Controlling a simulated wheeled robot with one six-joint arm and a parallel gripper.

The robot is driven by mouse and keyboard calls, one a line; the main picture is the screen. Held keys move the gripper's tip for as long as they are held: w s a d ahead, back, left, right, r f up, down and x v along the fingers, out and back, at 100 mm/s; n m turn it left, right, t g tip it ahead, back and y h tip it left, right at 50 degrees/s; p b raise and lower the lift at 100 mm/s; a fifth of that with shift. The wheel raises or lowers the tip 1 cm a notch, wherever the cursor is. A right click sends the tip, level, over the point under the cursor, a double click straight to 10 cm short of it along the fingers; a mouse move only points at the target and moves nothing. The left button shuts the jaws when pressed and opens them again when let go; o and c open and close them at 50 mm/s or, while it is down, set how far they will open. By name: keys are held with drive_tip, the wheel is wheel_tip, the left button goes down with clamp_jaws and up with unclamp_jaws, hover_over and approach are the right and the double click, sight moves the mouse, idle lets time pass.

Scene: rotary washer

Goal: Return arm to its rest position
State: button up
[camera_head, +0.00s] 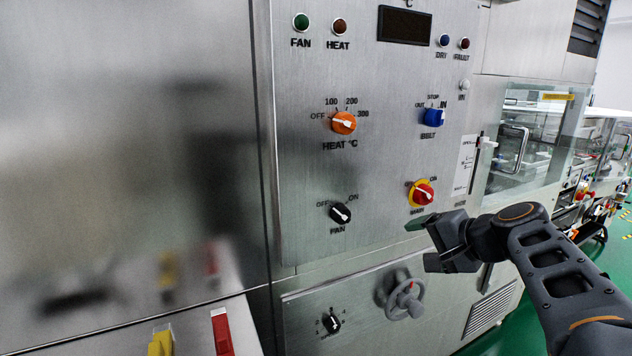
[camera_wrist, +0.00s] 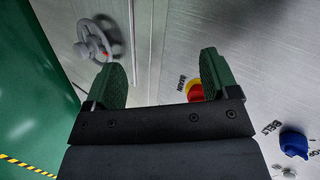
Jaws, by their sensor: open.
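My gripper (camera_head: 418,240) is in front of the lower right part of the steel control panel (camera_head: 390,200), just below the red and yellow MAIN knob (camera_head: 422,193). In the wrist view my gripper (camera_wrist: 160,80) shows two green fingers spread wide with nothing between them. The MAIN knob (camera_wrist: 195,91) is partly hidden behind the right finger there. Whether a finger touches the panel is hard to tell. My dark arm reaches in from the lower right of the head view.
The panel carries an orange HEAT knob (camera_head: 343,122), a blue BELT knob (camera_head: 433,117) and a black FAN knob (camera_head: 340,214). A grey handwheel (camera_head: 404,296) sticks out below. Green floor (camera_head: 510,325) is open at the lower right.

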drive_tip(key=s+a+n+g+h+p, duration=0.2)
drive_tip(key=s+n+g+h+p, duration=0.1)
drive_tip(key=s+p, duration=0.4)
drive_tip(key=s+a+n+g+h+p, duration=0.3)
drive_tip(key=s+n+p, duration=0.3)
drive_tip(key=s+p, duration=0.2)
drive_tip(key=shift+a+r+p, duration=0.3)
drive_tip(key=shift+r+p, duration=0.1)
drive_tip(key=shift+p, duration=0.2)
